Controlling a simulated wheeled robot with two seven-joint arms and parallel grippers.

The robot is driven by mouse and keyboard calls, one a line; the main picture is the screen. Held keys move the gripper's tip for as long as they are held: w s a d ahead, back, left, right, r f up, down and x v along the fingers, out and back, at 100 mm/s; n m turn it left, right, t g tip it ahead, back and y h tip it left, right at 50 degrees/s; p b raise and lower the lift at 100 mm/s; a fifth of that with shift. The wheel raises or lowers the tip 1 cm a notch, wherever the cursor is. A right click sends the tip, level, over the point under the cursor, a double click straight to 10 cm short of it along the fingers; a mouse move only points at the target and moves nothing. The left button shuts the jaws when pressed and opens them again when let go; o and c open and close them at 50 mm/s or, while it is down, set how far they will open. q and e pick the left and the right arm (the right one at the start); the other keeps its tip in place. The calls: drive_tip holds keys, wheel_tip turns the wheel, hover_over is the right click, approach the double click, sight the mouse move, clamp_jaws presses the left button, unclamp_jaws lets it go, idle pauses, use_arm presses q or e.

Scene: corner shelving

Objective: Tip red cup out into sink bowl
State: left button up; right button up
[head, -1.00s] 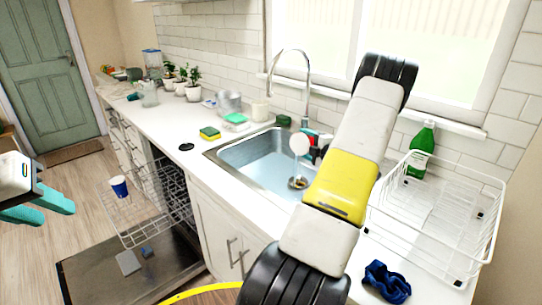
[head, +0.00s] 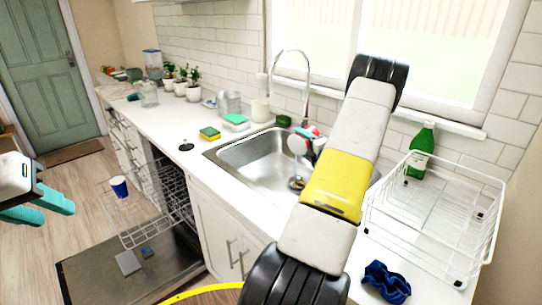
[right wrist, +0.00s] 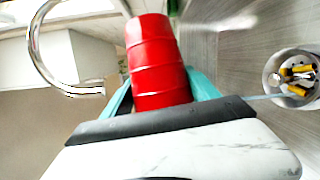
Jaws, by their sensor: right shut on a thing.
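The red cup (right wrist: 157,62) is held over the sink, tilted on its side, and fills the middle of the right wrist view. My right gripper (right wrist: 160,88) is shut on it, with a teal finger on each side. In the head view the cup (head: 311,131) is partly hidden by my right arm, and its pale round end faces left. The steel sink bowl (head: 245,158) lies below, with its drain (head: 297,183) under the cup. My left gripper (head: 40,206) is empty and open at the far left, away from the counter.
The tall faucet (head: 308,75) rises behind the cup. A white dish rack (head: 450,218) with a green bottle (head: 421,150) stands at right. Sponges (head: 210,133) lie left of the sink. The dishwasher is open, with a blue cup (head: 119,187) in its rack.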

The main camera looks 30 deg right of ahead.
drive_tip(key=shift+s+a+r+n+t, duration=0.15)
drive_tip(key=shift+a+n+t, duration=0.15)
drive_tip(key=shift+n, duration=0.45)
drive_tip(key=shift+s+a+r+n+t, duration=0.1)
drive_tip(key=shift+a+n+t, duration=0.2)
drive_tip(key=shift+n, duration=0.45)
drive_tip(key=shift+d+m, duration=0.3)
drive_tip(key=shift+m, duration=0.2)
drive_tip(key=m, duration=0.1)
drive_tip(key=d+m+g, duration=0.1)
drive_tip(key=m, duration=0.1)
drive_tip(key=shift+w+d+f+m+g, duration=0.2)
drive_tip(key=shift+w+f+m+g, duration=0.1)
drive_tip(key=shift+f, duration=0.1)
drive_tip(key=shift+w+d+f+m, duration=0.1)
drive_tip(key=shift+w+f+m, duration=0.1)
drive_tip(key=shift+m, duration=0.3)
drive_tip(key=shift+d+g, duration=0.1)
drive_tip(key=shift+g, duration=0.2)
